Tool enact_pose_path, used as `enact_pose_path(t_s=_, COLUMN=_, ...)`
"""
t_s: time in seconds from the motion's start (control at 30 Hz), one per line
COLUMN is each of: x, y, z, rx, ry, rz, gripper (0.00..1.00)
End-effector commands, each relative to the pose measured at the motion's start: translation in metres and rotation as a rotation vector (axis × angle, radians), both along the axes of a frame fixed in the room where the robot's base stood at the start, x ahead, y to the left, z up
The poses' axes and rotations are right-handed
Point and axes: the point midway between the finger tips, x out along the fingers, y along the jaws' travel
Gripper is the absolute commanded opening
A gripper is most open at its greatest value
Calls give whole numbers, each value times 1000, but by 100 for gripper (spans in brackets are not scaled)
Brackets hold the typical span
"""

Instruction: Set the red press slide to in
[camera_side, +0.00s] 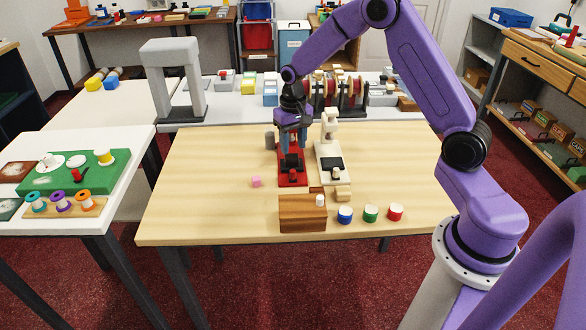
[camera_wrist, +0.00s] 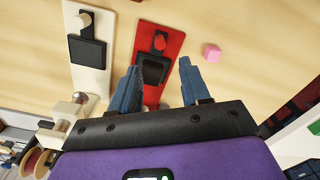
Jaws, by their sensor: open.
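The red press (camera_side: 292,181) stands on the wooden table, its red base pointing toward the front. In the wrist view the red press (camera_wrist: 171,36) carries a black slide (camera_wrist: 153,69) with a red knob (camera_wrist: 160,41) at its front end. My gripper (camera_side: 292,150) hangs over the rear part of the red press, pointing down. In the wrist view my gripper (camera_wrist: 160,66) is open and empty, with one blue finger on each side of the red base. The fingers appear apart from the knob. The rear of the red press is hidden behind my gripper.
A white press (camera_side: 333,178) with a black slide stands close to the right. A pink cube (camera_side: 256,181) lies to the left and a grey cylinder (camera_side: 270,140) behind it. A wooden box (camera_side: 303,216) and several coloured cylinders (camera_side: 370,213) stand in front. The table's left side is clear.

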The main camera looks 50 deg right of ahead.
Motion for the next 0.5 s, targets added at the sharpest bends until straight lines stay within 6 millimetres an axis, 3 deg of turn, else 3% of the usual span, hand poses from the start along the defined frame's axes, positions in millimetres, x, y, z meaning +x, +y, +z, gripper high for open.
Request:
enact_pose_path(t_s=0.3, x=-1, y=0, z=-60, rx=0, ry=3, rz=0, gripper=46)
enact_pose_path(t_s=0.5, x=0, y=1, z=-85, rx=0, ry=1, rz=1, gripper=46)
